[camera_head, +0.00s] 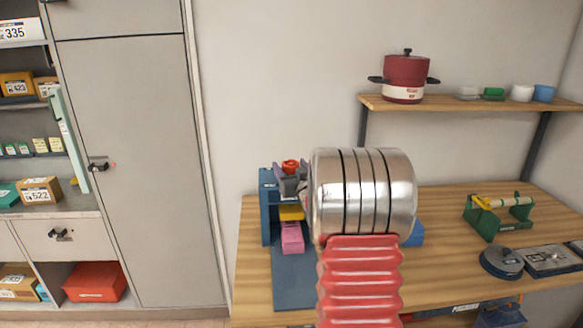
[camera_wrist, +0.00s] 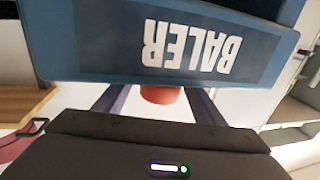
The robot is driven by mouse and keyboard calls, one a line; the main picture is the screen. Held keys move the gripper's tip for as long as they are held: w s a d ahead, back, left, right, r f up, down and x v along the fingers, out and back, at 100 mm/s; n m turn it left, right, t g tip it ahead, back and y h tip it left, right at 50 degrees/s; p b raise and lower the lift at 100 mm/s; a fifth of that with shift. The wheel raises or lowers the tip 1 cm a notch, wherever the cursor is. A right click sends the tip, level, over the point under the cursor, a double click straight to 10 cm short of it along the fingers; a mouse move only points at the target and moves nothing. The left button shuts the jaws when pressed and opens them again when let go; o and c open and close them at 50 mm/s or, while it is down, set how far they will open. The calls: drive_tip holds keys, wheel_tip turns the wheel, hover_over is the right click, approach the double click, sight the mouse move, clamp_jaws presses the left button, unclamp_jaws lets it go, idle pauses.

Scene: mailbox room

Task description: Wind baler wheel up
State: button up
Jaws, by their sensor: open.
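The blue baler (camera_head: 267,215) stands on the wooden table, partly hidden behind my arm. A red round part, which looks like its wheel (camera_head: 290,166), shows at its top. My gripper (camera_head: 292,184) is at the baler's upper part, close to the red part. In the wrist view the baler's sign (camera_wrist: 190,45) is upside down. My open gripper (camera_wrist: 157,97) has one finger on each side of the red part (camera_wrist: 160,95). I cannot tell whether they touch it. A yellow block (camera_head: 291,212) and a pink block (camera_head: 292,240) are stacked inside the baler.
A red pot (camera_head: 406,78) and several cups stand on the wall shelf (camera_head: 460,104). A green stand (camera_head: 497,215) and a grey scale-like device (camera_head: 545,259) are at the table's right. A tall grey cabinet (camera_head: 125,150) stands left. The table (camera_head: 450,245) is mostly bare between.

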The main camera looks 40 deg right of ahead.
drive_tip(key=c, duration=1.1)
drive_tip(key=shift+o, duration=0.2)
drive_tip(key=shift+r+n+t+y, duration=0.1)
drive_tip(key=shift+n+t+y, duration=0.5)
drive_tip(key=shift+n+y, duration=1.45)
drive_tip(key=shift+m+y, duration=0.35)
drive_tip(key=shift+m, duration=0.1)
drive_tip(key=o, duration=1.1)
drive_tip(key=shift+c, duration=0.2)
